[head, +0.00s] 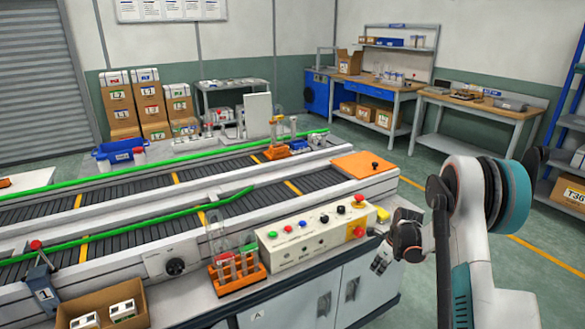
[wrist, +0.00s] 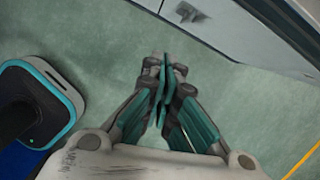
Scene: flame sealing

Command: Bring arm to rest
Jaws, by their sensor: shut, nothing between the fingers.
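My arm reaches in from the right of the head view, and my gripper (head: 380,264) hangs just off the front right corner of the conveyor bench, beside the control box. In the wrist view my gripper (wrist: 164,70) points down over the green floor. Its teal-padded fingers are together, with nothing between them. The gripper appears apart from the bench cabinet, whose edge shows at the upper right of the wrist view.
The control box (head: 315,233) with coloured buttons and an orange rack (head: 237,277) of glass tubes stand on the bench front. A cardboard box (head: 103,306) is at lower left. Workbenches (head: 480,115) line the back.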

